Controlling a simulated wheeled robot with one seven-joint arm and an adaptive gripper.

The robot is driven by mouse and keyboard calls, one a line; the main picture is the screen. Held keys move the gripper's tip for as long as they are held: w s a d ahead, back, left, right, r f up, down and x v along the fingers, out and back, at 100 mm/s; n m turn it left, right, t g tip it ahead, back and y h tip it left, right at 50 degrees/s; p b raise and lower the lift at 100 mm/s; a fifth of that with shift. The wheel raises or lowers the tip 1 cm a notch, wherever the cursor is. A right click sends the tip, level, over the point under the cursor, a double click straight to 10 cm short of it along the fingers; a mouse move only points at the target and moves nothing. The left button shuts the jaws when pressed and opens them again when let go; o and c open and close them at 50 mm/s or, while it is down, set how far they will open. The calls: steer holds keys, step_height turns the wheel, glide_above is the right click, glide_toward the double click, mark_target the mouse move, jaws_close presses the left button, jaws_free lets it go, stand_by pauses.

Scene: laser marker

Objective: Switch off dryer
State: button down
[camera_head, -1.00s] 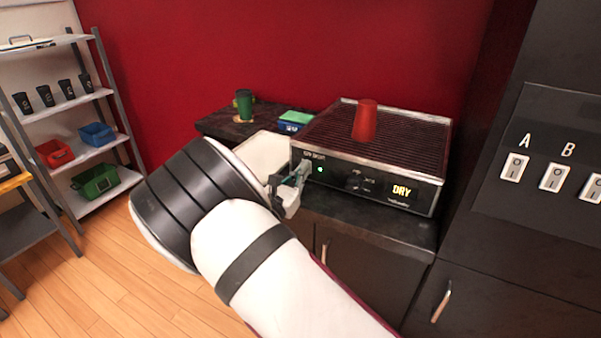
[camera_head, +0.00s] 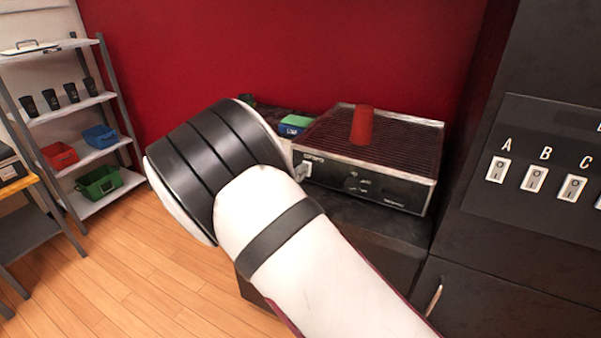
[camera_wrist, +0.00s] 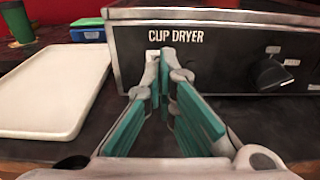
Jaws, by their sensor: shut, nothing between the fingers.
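The cup dryer (camera_head: 395,190) is a black box with a ribbed top, on the dark counter. Its front display is dark, with no lit text or green light showing. In the wrist view its front panel (camera_wrist: 225,65) reads "CUP DRYER" and has a black knob (camera_wrist: 272,73) at the right. My gripper (camera_wrist: 160,55) is shut and empty, its fingertips together at the panel just below the lettering, where they hide the switch area. I cannot tell whether they touch it. In the head view my arm hides most of the gripper.
A red cup (camera_head: 362,125) stands upside down on the dryer. A white tray (camera_wrist: 55,90) lies on the counter to its left, near a green-and-blue box (camera_head: 294,125). A switch panel (camera_head: 545,165) is at the right. Shelves (camera_head: 75,130) stand at the far left.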

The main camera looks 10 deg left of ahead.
steer(key=f+v, duration=0.1)
steer(key=v, duration=1)
steer(key=shift+r, duration=0.3)
steer(key=shift+s, duration=0.1)
steer(key=d+r+m+g+h, duration=0.2)
steer(key=d+r+m+g, duration=0.15)
steer(key=d, duration=0.45)
steer(key=d+r+m+g+h, duration=0.2)
steer(key=d+r+m, duration=0.1)
steer(key=d+m, duration=0.3)
steer(key=s+d+r+m+g+y, duration=0.1)
steer(key=s+d+r+m+g, duration=0.15)
steer(key=s+d+m, duration=0.35)
steer(key=s+d+r+m+g, duration=0.1)
steer(key=s+d+r+g, duration=0.15)
steer(key=d, duration=0.65)
steer(key=s+d+r+m+g+y, duration=0.1)
steer(key=s+d+m+g+y, duration=0.15)
steer(key=s, duration=0.35)
steer(key=s+d+r+m+g+y, duration=0.1)
steer(key=s+d+m, duration=0.2)
steer(key=s+m, duration=0.15)
steer(key=s+a+r+m+t+y, duration=0.2)
steer(key=s+m+y, duration=0.3)
steer(key=s, duration=0.8)
steer(key=shift+s+r+m, duration=0.25)
steer(key=shift+s+m, duration=0.1)
steer(key=shift+m, duration=1.3)
